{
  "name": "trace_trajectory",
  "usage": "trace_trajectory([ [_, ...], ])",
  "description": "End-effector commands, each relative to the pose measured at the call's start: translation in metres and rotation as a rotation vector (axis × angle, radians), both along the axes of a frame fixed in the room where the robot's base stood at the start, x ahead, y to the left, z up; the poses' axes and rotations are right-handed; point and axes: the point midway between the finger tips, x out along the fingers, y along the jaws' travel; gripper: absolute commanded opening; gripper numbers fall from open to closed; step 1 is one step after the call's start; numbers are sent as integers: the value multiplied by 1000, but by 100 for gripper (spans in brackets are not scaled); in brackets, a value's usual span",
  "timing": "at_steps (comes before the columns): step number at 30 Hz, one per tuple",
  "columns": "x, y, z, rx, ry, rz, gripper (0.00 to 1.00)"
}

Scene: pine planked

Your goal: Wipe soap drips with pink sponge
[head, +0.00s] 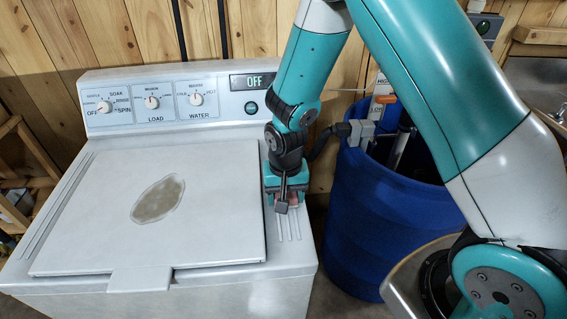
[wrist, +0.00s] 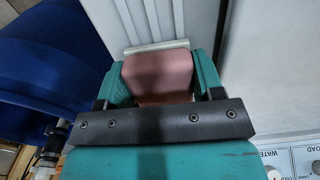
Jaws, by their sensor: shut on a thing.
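My gripper (head: 286,190) is shut on the pink sponge (wrist: 160,75). In the wrist view the sponge sits between the two teal fingers of my gripper (wrist: 162,80). In the head view only a small pink part of the sponge (head: 293,199) shows; the rest is hidden by the gripper. The gripper is over the right edge strip of the white washer top (head: 75,215), right of the lid (head: 100,240). I cannot tell whether the sponge touches the washer. A brownish soap drip patch (head: 158,199) lies on the lid, left of the gripper.
The washer's control panel (head: 170,98) with knobs and an OFF display (head: 253,82) rises behind the lid. A blue barrel (head: 385,225) with tools in it stands right of the washer. The lid around the patch is clear.

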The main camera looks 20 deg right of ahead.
Motion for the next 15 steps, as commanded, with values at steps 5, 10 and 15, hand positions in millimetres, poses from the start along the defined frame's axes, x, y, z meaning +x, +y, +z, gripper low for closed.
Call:
trace_trajectory([
  [5,1,-1,24,1,-3,0,35],
  [10,0,-2,40,-1,1,-1,35],
  [15,0,-3,55,-1,1,-2,35],
])
